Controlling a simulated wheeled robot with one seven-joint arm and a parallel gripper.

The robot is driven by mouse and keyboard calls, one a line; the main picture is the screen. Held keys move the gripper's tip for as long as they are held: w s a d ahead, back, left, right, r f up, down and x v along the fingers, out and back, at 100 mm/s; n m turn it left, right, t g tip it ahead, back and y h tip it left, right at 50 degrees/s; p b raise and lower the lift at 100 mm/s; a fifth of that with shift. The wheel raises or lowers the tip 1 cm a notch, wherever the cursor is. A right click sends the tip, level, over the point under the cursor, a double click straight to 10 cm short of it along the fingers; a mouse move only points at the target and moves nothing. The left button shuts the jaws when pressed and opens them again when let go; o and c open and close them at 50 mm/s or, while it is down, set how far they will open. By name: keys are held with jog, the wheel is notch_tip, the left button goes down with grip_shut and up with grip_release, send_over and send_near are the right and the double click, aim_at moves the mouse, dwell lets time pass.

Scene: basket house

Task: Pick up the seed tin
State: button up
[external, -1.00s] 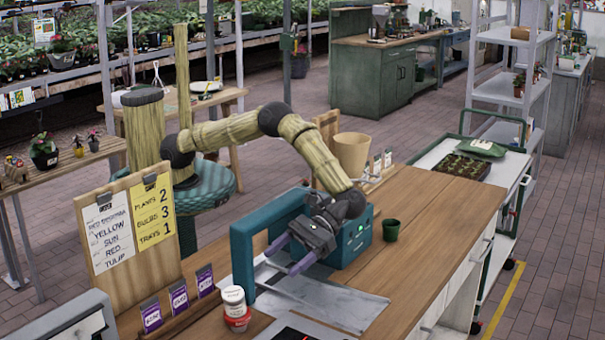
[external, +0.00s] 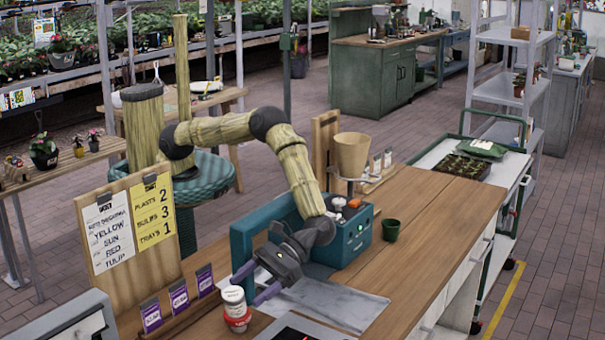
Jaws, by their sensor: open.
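The seed tin (external: 236,309), a small white-lidded can with a red lower band, stands upright on the wooden bench near its front left. My gripper (external: 250,285), with purple fingers, is open and low just to the right of the tin. One finger reaches close to the tin's right side and the other is at the teal frame behind it. Whether any finger touches the tin cannot be told from this view.
A teal machine (external: 345,232) with a frame stands behind my gripper. A wooden sign board (external: 128,235) and purple seed packets (external: 179,296) stand left of the tin. A small green pot (external: 391,230) is to the right. The bench (external: 440,225) is clear farther right.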

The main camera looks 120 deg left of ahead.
aim_at(235, 300)
jog(key=p+x, duration=0.2)
jog(key=x, duration=0.3)
jog(key=shift+f, duration=0.2)
jog(key=c, duration=1.2)
jog(key=shift+o, duration=0.2)
notch_tip(235, 300, up, 18)
jog(key=b, duration=0.3)
jog(key=shift+s, duration=0.1)
